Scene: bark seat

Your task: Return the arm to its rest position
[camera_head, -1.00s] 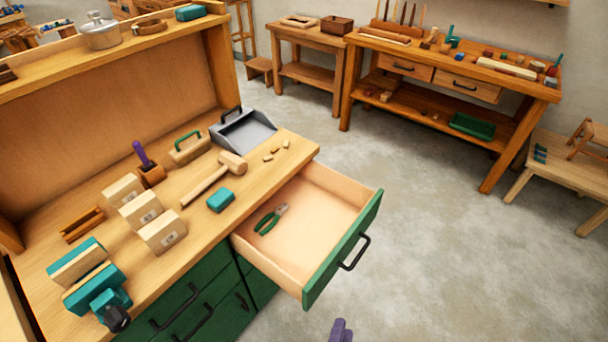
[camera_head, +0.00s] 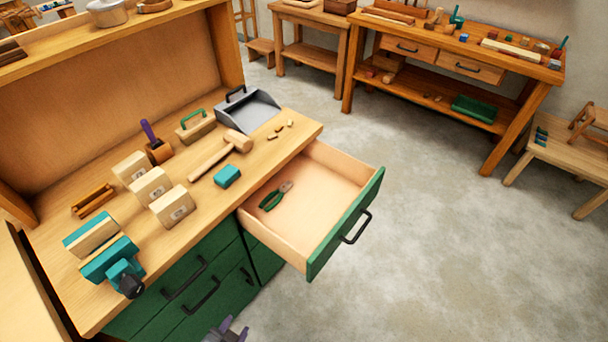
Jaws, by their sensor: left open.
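My left gripper (camera_head: 231,330) shows only in part at the bottom edge of the head view. It is dark grey-purple, with its fingers apart and nothing seen between them. It appears in front of the green drawer fronts of the workbench (camera_head: 92,318), apart from the pulled-out drawer (camera_head: 330,195). The rest of the left arm is out of view. My right gripper is not in view. Green-handled pliers (camera_head: 273,198) lie in the open drawer.
The drawer juts out over the floor. On the bench are a mallet (camera_head: 218,156), teal block (camera_head: 227,176), grey dustpan (camera_head: 246,112), wooden blocks (camera_head: 172,207) and a teal vise (camera_head: 112,262). Open floor (camera_head: 440,230) lies to the right. Another bench (camera_head: 455,65) stands behind.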

